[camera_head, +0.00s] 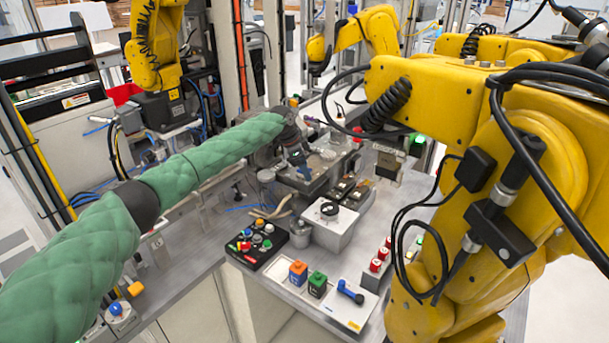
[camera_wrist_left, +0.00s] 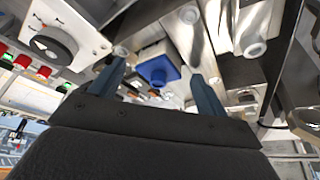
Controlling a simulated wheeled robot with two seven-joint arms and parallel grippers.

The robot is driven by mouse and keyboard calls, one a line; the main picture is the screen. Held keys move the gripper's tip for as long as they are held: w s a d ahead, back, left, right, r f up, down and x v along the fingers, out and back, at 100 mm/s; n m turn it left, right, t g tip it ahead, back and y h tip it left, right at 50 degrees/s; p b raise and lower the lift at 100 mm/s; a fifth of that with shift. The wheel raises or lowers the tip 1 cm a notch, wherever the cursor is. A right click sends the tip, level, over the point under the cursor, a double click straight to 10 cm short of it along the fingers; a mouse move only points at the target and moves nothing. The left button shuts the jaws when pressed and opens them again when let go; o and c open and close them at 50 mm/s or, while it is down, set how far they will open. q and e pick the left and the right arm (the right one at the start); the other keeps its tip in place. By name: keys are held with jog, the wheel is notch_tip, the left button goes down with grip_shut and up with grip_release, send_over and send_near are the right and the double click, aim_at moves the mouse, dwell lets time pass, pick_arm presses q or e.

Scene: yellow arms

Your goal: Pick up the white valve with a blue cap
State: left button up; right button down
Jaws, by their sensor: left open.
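The gripper is open, with a finger on each side of the cap and visible gaps. I cannot tell how far the fingertips are from it in depth. In the head view, my left gripper (camera_head: 299,163) hangs over the metal fixture at the end of the green-sleeved arm, and the valve cannot be made out there. My right gripper is not in view.
A white box with a black ring (camera_head: 330,209) stands near the gripper. A black tray (camera_head: 244,262) with coloured buttons, an orange-topped block (camera_head: 298,272) and a green block (camera_head: 317,284) are nearer. A large yellow arm (camera_head: 480,150) crowds the right side.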

pick_arm(q)
jog(key=shift+f, duration=0.1)
jog(key=shift+s, duration=0.15)
jog(key=shift+c, duration=0.3)
jog(key=c, duration=1)
jog(key=shift+c, duration=0.2)
jog(key=shift+r, duration=0.2)
